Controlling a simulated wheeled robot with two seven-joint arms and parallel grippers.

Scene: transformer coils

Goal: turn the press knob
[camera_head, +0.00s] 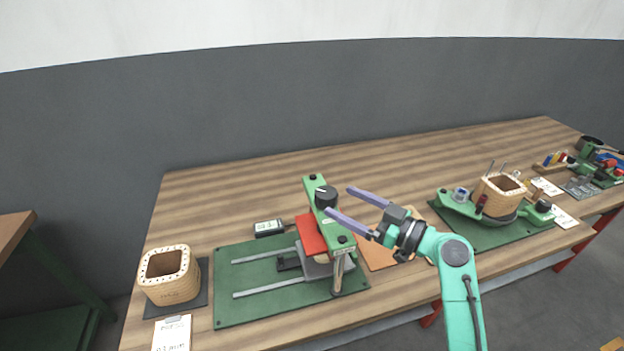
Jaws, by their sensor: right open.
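The press (343,243) is a green frame standing on a green base plate (235,309) in the left-middle of the table. Its black round knob (326,196) sits on top of the green crossbar. A red block (310,237) and a grey block are under the bar, beside two grey rails. My right gripper (338,203) comes in from the right with its two purple fingers spread open. The fingertips are close to the knob's right side, one behind and one in front in the picture. I cannot tell whether they touch it. My left gripper is not in view.
A wooden coil form (168,275) stands on a dark mat at the left, with a clipboard (172,333) in front. A small meter (268,228) lies behind the press. An orange-brown mat lies under my right gripper. A second fixture with a coil (498,195) stands at the right.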

